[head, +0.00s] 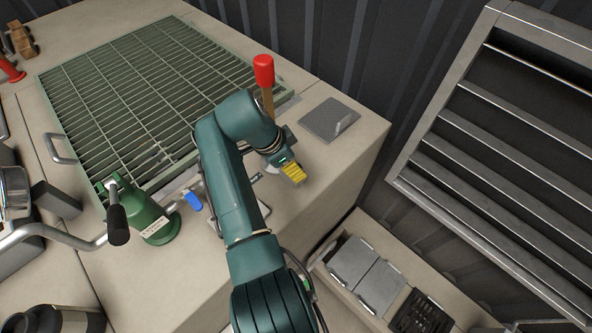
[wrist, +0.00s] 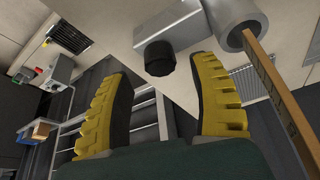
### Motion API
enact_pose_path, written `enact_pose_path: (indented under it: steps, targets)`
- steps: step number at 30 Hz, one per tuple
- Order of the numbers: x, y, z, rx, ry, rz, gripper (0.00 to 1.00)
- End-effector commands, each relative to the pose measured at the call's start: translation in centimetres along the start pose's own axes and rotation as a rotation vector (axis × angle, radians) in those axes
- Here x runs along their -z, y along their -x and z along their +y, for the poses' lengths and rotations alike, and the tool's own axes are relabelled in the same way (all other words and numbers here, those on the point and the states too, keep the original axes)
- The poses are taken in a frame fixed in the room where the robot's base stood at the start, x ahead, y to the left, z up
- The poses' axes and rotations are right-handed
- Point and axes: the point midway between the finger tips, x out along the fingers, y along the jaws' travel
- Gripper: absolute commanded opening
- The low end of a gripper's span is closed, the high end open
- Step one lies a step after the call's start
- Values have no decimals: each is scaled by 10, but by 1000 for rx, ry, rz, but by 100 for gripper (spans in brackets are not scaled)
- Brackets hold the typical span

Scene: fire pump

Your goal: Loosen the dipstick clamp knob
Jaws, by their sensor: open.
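The dipstick is a flat wooden strip (wrist: 275,85) at the right of the wrist view. In the head view it stands upright behind my arm, with a red grip (head: 263,71) on top. A grey round clamp body (wrist: 236,22) is beside the strip in the wrist view. The black clamp knob (wrist: 158,57) shows between and beyond my yellow fingertips. My gripper (wrist: 163,74) is open, one finger on each side of the knob in the picture; I cannot tell whether they touch it. In the head view my gripper (head: 293,172) points down to the right, and the knob is hidden.
A green grating (head: 150,90) covers the top at the left. A green cylinder (head: 150,215) with a black-gripped lever stands at front left. A grey plate (head: 330,120) lies near the right corner. A louvred grey panel (head: 500,130) is at the right. A low shelf with flat boxes (head: 365,270) is below.

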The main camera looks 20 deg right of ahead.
Motion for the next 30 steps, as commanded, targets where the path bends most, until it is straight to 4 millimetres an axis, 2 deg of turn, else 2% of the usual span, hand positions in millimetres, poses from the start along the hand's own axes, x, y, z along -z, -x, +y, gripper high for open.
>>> enact_pose_path:
  steps: [1,6,15,25,30]
  targets:
    - [-1,-13,0,-1,-1,0,61]
    - [0,-30,0,1,-1,0,61]
    - [0,-32,0,2,-1,0,62]
    - [0,-32,0,1,0,0,0]
    - [0,-33,0,1,0,0,0]
